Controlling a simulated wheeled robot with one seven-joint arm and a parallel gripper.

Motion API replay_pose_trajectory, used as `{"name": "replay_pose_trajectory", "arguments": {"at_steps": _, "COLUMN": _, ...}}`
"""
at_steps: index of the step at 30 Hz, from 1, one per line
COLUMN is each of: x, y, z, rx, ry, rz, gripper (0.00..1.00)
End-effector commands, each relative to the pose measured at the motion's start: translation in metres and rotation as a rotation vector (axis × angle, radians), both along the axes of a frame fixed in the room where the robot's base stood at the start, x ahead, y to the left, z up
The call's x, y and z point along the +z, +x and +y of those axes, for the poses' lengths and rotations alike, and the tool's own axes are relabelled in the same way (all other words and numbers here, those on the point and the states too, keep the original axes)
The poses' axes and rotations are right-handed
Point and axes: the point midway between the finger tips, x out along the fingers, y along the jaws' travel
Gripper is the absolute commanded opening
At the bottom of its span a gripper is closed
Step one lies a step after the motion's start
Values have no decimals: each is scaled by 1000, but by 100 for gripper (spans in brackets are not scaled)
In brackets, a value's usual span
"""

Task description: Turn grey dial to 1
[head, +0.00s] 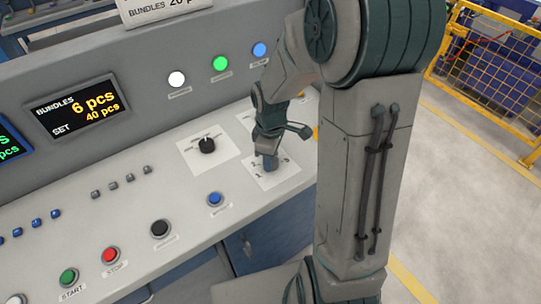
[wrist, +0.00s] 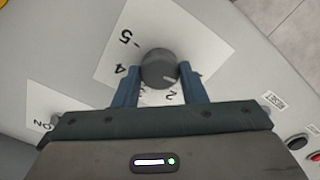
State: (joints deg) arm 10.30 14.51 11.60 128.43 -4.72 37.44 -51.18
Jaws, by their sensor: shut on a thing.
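The grey dial (wrist: 158,66) is a round knob on a white plate in the wrist view. Its pale mark is at its lower right, on the side near the 2; I cannot tell the exact number it points at. The numbers 5, 4 and 2 show on the plate, and the 1 is not clear there. My gripper (wrist: 160,74) has one finger on each side of the dial and is shut on it. In the head view my gripper (head: 269,156) points down at the white number plate (head: 283,178) and mostly hides the dial.
A black dial (head: 207,145) on its own plate is to the left. A blue button (head: 215,199), a black button (head: 160,229), a red stop button (head: 110,255) and a green start button (head: 68,276) line the front. The bundle display (head: 73,107) stands behind.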

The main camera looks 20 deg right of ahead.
Motion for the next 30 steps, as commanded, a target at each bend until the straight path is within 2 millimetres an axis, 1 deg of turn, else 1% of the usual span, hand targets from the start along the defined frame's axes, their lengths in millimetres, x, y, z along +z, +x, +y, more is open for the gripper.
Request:
{"name": "replay_pose_trajectory", "arguments": {"at_steps": 4, "x": 1, "y": 1, "z": 0, "rx": 3, "ry": -1, "rz": -2, "gripper": 15}}
{"name": "replay_pose_trajectory", "arguments": {"at_steps": 5, "x": 1, "y": 0, "z": 0, "rx": 3, "ry": -1, "rz": -2, "gripper": 40}}
{"name": "replay_pose_trajectory", "arguments": {"at_steps": 6, "x": 1, "y": 0, "z": 0, "rx": 3, "ry": -1, "rz": -2, "gripper": 52}}
{"name": "replay_pose_trajectory", "arguments": {"at_steps": 7, "x": 1, "y": 0, "z": 0, "rx": 2, "ry": -1, "rz": -2, "gripper": 59}}
{"name": "replay_pose_trajectory", "arguments": {"at_steps": 16, "x": 1, "y": 0, "z": 0, "rx": 0, "ry": -1, "rz": -1, "gripper": 59}}
{"name": "replay_pose_trajectory", "arguments": {"at_steps": 20, "x": 11, "y": 1, "z": 0, "rx": -1, "ry": -1, "rz": -4, "gripper": 59}}
{"name": "replay_pose_trajectory", "arguments": {"at_steps": 23, "x": 27, "y": 1, "z": 0, "rx": -1, "ry": -2, "rz": -6, "gripper": 59}}
{"name": "replay_pose_trajectory", "arguments": {"at_steps": 30, "x": 83, "y": 1, "z": 0, "rx": 0, "ry": -2, "rz": -8, "gripper": 59}}
